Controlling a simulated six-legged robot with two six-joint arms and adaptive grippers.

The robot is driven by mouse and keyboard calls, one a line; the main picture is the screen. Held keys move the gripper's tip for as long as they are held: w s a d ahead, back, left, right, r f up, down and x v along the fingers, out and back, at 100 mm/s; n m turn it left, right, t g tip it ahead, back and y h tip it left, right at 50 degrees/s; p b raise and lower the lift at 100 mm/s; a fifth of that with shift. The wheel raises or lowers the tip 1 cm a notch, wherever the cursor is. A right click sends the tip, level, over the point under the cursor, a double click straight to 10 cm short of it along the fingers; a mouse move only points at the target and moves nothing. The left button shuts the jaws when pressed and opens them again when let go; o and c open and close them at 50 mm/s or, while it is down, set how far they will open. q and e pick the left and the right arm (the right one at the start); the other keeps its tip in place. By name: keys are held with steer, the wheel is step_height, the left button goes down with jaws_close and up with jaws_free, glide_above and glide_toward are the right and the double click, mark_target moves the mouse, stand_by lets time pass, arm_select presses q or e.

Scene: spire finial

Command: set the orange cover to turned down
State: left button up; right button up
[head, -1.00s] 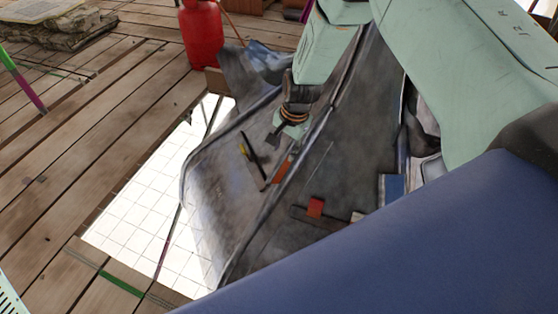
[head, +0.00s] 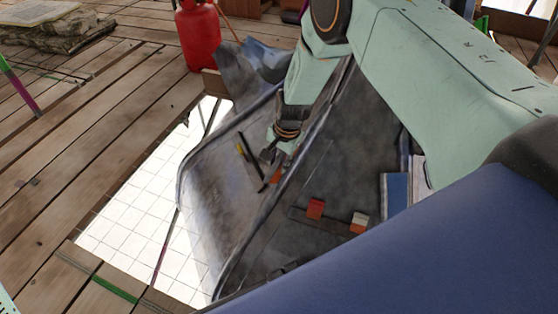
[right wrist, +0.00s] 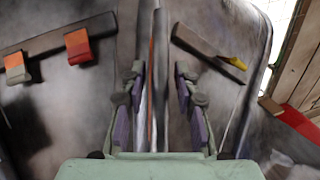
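My right gripper (head: 271,157) hangs over the grey panel (head: 215,180), close above an orange piece (head: 278,174) that looks like the orange cover. The gripper hides part of it. In the right wrist view the gripper (right wrist: 159,92) is open, with one finger on each side of a narrow upright orange strip (right wrist: 151,65) and the grey ridge beside it. I see no contact; the cover's tilt is unclear. My left gripper is out of view.
A red block (head: 315,208) and an orange-and-white block (head: 359,222) sit on a dark bar to the right. A black bar with a yellow piece (right wrist: 232,62) lies on the other side. A red cylinder (head: 200,35) stands behind; a white-tiled opening (head: 135,215) lies left.

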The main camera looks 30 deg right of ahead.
jaws_close()
stand_by(0.3)
steer(key=shift+d, duration=0.1)
